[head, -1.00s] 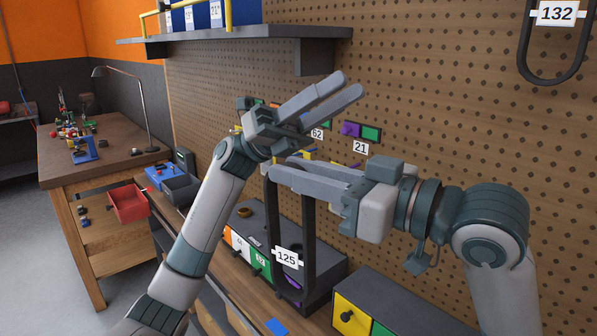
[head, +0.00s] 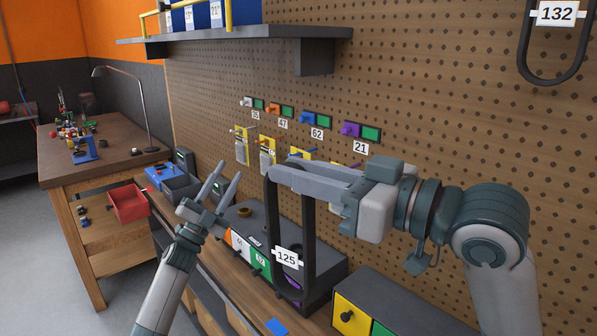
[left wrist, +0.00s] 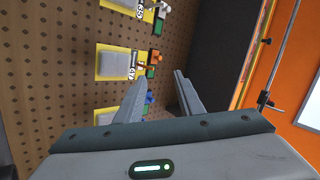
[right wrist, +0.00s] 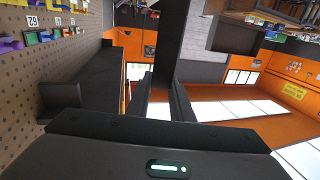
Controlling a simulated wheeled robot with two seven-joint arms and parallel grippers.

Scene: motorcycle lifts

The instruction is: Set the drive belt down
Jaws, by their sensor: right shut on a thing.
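The drive belt (head: 271,223) is a black loop with a white label reading 125. In the head view it hangs upright from my right gripper (head: 275,174), which is shut on its top. Its lower part hangs in front of the dark drawer box; I cannot tell whether it touches anything below. In the right wrist view the belt (right wrist: 178,50) is a dark band between the fingers. My left gripper (head: 224,181) is open and empty, left of the belt, with its fingers pointing up. In the left wrist view its fingers (left wrist: 160,95) are apart.
A drawer box (head: 325,272) with coloured fronts stands on the wooden bench (head: 245,290), and another (head: 385,305) stands to its right. A red bin (head: 128,203) and a dark bin (head: 181,188) are at left. Another belt (head: 525,60), labelled 132, hangs on the pegboard (head: 450,120).

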